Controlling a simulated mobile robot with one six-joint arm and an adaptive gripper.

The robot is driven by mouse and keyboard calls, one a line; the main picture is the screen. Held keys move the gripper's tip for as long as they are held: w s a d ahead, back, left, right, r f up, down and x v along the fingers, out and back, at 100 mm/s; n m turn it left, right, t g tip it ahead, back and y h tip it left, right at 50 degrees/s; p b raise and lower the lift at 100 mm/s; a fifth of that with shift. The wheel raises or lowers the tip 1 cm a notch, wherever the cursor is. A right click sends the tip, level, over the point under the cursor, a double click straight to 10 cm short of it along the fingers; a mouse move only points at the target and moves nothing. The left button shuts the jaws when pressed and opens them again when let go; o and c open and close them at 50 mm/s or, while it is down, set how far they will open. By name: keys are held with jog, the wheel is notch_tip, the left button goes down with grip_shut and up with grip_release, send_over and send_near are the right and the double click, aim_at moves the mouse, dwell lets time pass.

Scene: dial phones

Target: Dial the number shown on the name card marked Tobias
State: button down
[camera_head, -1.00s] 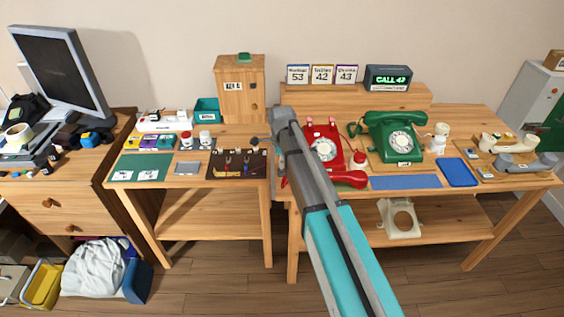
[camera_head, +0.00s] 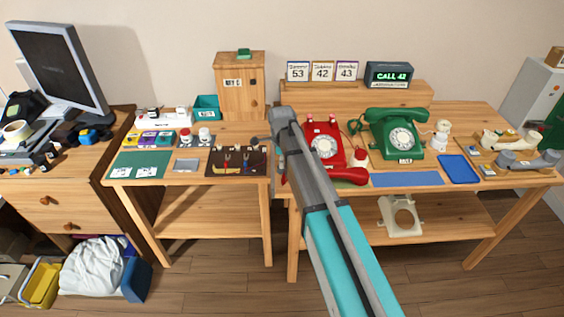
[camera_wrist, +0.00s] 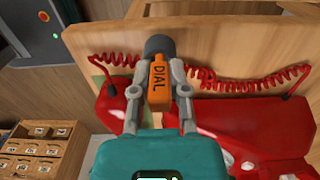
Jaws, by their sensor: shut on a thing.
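The middle name card (camera_head: 322,71) shows 42; its small name looks like Tobias. It stands between cards showing 53 (camera_head: 298,72) and 43 (camera_head: 346,71). The red dial phone (camera_head: 337,153) has a white dial, partly hidden by my arm; its handset (camera_head: 346,176) lies off the cradle in front. The green dial phone (camera_head: 381,148) has its handset on top. In the wrist view, my gripper (camera_wrist: 160,95) is shut on an orange tool (camera_wrist: 158,84) marked DIAL with a dark round end, above red phone parts and coiled cord (camera_wrist: 252,82). My arm hides the gripper in the head view.
A lit sign (camera_head: 389,75) reads CALL 42. A blue mat (camera_head: 407,179) and blue tray (camera_head: 459,170) lie at the front right.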

jog(key=c, duration=0.5)
grip_release()
jog(key=shift+c, duration=0.2)
jog(key=shift+r, duration=0.15)
notch_tip(320, 180, up, 6)
jog(key=p, duration=0.6)
jog(key=shift+d+r, duration=0.1)
jog(key=shift+d, duration=0.15)
jog(key=d+r+t+p, duration=0.1)
jog(key=d+r+p, duration=0.2)
jog(key=d, duration=0.6)
jog(key=d+r+p, duration=0.4)
jog(key=d, duration=0.6)
jog(key=shift+w+t, duration=0.4)
jog(key=shift+s, duration=0.1)
